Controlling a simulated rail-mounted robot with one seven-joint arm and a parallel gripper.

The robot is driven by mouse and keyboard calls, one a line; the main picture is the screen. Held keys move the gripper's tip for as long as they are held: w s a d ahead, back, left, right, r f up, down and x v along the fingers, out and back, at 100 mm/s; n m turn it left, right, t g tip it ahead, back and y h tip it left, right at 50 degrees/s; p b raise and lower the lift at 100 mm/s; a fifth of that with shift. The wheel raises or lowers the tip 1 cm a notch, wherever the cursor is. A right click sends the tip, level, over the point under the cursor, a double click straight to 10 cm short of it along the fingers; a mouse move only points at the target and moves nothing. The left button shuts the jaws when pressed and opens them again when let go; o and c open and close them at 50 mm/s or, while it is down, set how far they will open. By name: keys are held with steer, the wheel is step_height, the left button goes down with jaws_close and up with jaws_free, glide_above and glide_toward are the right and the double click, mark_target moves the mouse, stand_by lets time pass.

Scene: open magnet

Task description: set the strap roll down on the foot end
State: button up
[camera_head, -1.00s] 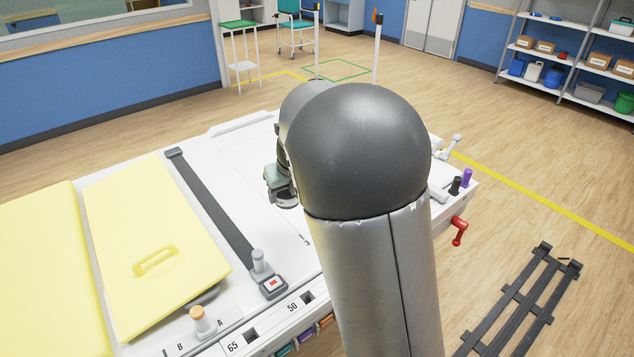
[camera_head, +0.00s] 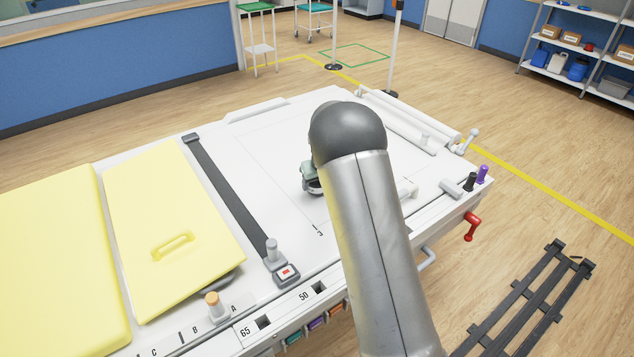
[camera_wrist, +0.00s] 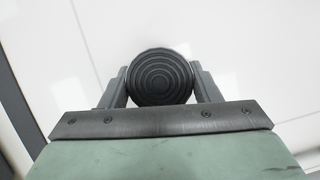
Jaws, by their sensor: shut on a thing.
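The strap roll (camera_wrist: 160,77) is a dark coil with ringed grooves, seen end-on in the wrist view. My gripper (camera_wrist: 160,82) is shut on it, with one grey finger at each side. Behind the roll is a plain white surface; I cannot tell whether the roll touches it. In the head view my arm hides much of the white table, and only part of my wrist (camera_head: 309,176) shows at its left edge, low over the white foot end (camera_head: 270,140). The roll cannot be made out clearly there.
A dark strap (camera_head: 228,195) crosses the table left of my wrist, ending at a buckle (camera_head: 287,272). A yellow pad (camera_head: 165,230) lies beyond it. A white roller bar (camera_head: 410,122) and a purple knob (camera_head: 483,174) are on the right. White surface between strap and wrist is clear.

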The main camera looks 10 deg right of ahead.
steer(key=shift+f, duration=0.4)
steer(key=shift+f, duration=0.2)
steer(key=o, duration=1)
